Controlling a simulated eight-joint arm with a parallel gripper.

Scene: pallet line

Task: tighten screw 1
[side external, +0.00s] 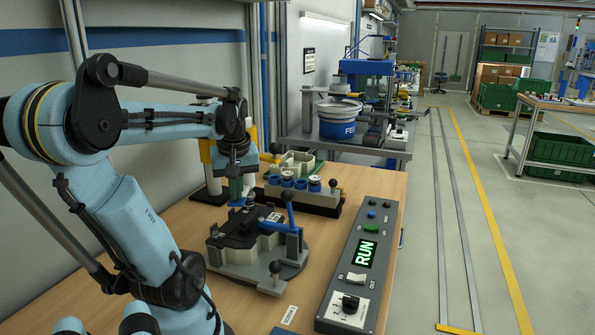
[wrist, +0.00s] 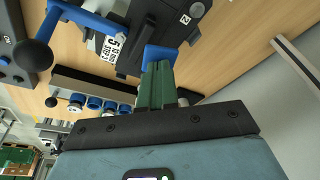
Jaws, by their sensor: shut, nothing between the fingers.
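My gripper (side external: 236,190) points down over the left side of a dark clamping fixture (side external: 243,232) on a round grey base. Its green fingers are shut with nothing between them; they also show in the wrist view (wrist: 157,88). A blue piece (wrist: 160,54) is at the fingertips, against the dark fixture; I cannot tell whether they touch. The fixture has a blue lever (side external: 291,217) and plates marked "2" (wrist: 185,18) and "5 10 15" (wrist: 112,45). No numbered screw 1 can be made out; the fingers and fixture may hide it.
A grey rack with blue-ringed holders (side external: 301,195) stands behind the fixture. A control box (side external: 359,268) showing RUN lies to the right. A small knob on a post (side external: 275,268) stands at the fixture's front. A pale tray (side external: 296,162) sits farther back.

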